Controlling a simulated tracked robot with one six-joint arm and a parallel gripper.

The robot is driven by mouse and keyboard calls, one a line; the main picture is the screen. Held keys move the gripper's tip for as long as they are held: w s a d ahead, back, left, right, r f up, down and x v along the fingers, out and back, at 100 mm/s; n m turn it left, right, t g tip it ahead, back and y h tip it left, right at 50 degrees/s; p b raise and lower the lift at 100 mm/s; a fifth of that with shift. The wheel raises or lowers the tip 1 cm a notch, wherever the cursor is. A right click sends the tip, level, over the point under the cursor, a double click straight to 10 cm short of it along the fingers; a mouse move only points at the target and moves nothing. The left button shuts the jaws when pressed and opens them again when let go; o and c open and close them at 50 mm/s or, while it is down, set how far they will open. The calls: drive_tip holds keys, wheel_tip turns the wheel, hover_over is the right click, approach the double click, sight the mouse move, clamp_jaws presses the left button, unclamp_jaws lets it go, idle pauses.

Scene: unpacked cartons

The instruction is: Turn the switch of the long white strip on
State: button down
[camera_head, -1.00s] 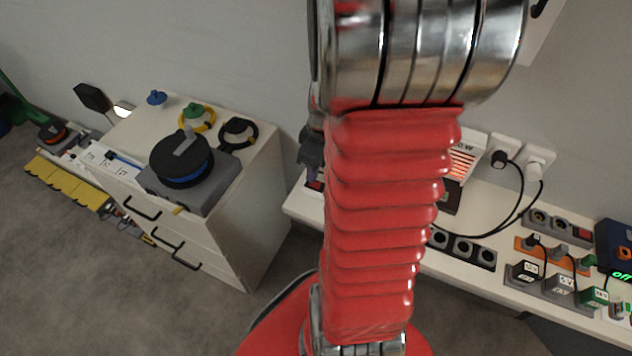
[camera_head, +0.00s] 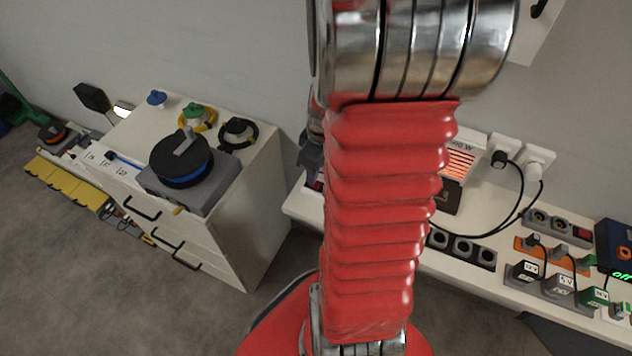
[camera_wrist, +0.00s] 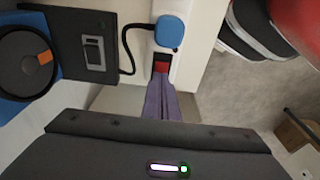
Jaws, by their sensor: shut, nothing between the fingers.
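In the wrist view, the white strip (camera_wrist: 184,62) runs up the middle of the picture, with a blue plug (camera_wrist: 170,32) in it. Its red switch (camera_wrist: 161,63) sits just below the plug, near the strip's end. My gripper (camera_wrist: 162,86) is shut, with its purple-grey fingers together and empty. The fingertips are at the near edge of the switch and overlap it in the picture; I cannot tell whether they touch it. In the head view my arm hides most of the strip, and a small red patch (camera_head: 315,185) shows beside the arm.
In the wrist view, a dark box (camera_wrist: 93,50) with a cable lies left of the strip, beside a round black dial (camera_wrist: 26,64). In the head view, a black socket strip (camera_head: 462,248) and several plugged adapters stand on the shelf (camera_head: 490,200). A drawer cabinet (camera_head: 250,215) stands left.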

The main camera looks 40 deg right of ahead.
drive_tip(key=shift+f, duration=0.15)
wheel_tip(320, 180, up, 7)
idle(1.4)
idle(0.5)
